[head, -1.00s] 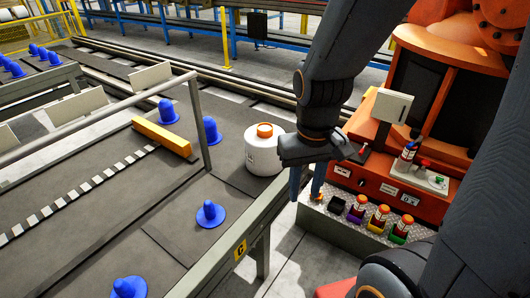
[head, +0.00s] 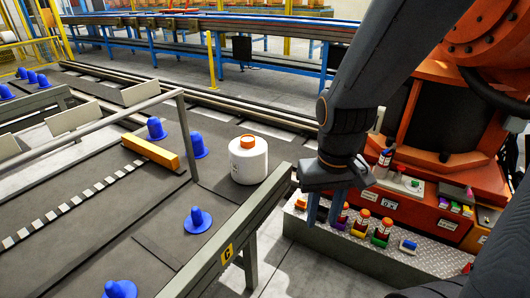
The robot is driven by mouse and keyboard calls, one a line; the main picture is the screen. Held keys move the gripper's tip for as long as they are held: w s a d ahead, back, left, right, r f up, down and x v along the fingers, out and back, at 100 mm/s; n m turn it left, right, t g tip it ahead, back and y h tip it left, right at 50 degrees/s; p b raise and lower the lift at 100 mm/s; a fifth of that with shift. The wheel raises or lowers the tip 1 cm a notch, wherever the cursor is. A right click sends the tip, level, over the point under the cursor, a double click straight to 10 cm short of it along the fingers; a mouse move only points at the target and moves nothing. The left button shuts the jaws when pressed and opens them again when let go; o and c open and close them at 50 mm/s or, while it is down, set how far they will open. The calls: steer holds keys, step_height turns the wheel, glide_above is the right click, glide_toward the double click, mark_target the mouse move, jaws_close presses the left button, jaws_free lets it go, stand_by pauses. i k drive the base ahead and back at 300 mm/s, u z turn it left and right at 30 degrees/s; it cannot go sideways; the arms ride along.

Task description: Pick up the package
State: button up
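The package, a white round yarn bobbin with an orange top (head: 248,160), stands upright on the dark conveyor deck, near the deck's right edge rail. My gripper (head: 325,215) hangs to the right of the package, beyond the edge rail and apart from it. Its two blue-grey fingers point down with a gap between them, and nothing shows between them. The fingertips are over the metal step plate of the orange machine.
Blue cones (head: 198,219) stand on the deck. A yellow bar (head: 150,152) and a grey rail (head: 186,135) are left of the package. A metal edge rail (head: 228,238) runs along the deck's right side. Small coloured bottles (head: 382,229) stand near my gripper.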

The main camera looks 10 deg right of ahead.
mark_target(247, 153)
steer(key=i, duration=1.15)
steer(key=u, duration=0.45)
